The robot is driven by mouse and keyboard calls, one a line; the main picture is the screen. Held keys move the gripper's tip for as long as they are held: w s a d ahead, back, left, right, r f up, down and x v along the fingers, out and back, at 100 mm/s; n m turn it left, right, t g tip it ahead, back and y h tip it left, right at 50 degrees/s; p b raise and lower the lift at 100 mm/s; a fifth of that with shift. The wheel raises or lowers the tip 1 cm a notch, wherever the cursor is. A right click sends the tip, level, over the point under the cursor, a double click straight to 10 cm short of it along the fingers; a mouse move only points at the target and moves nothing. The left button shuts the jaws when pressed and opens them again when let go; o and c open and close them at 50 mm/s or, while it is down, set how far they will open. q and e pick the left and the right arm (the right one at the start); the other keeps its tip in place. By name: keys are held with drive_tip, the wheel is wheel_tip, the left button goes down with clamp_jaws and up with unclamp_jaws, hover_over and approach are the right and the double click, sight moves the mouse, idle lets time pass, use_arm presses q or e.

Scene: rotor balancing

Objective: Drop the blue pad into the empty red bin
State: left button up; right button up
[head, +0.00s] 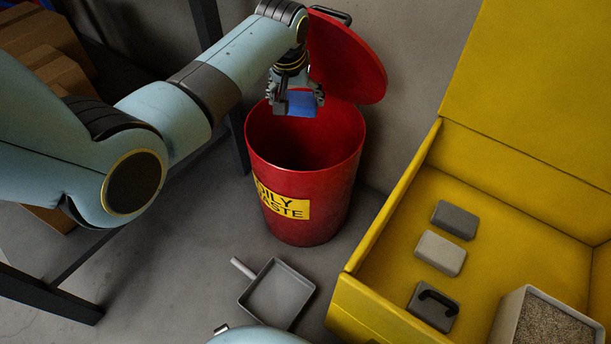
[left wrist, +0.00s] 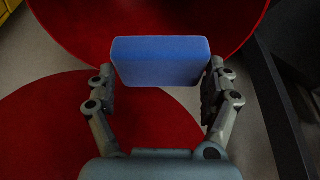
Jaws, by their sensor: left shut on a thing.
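The blue pad (head: 300,103) is held by my left gripper (head: 296,100) above the mouth of the red bin (head: 305,205). In the left wrist view the pad (left wrist: 160,62) sits between the two fingers of my left gripper (left wrist: 160,85), which are shut on its ends. The red bin stands on the floor with a yellow "OILY WASTE" label, partly cut by its curve. Its round lid (head: 350,60) is tilted up at the back. The visible inside of the bin is bare; its bottom is hidden. My right gripper is not in view.
A yellow open box (head: 395,215) at the right holds grey pads (head: 440,252) and a container of granules (head: 550,322). A grey dustpan (head: 277,294) lies on the floor before the bin. A dark frame (head: 50,296) and cardboard boxes (head: 40,50) stand left.

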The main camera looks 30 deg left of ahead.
use_arm(q)
drive_tip(key=o, duration=0.9)
drive_tip(key=shift+o, duration=0.2)
drive_tip(key=v, duration=1.2)
drive_tip(key=shift+s, duration=0.1)
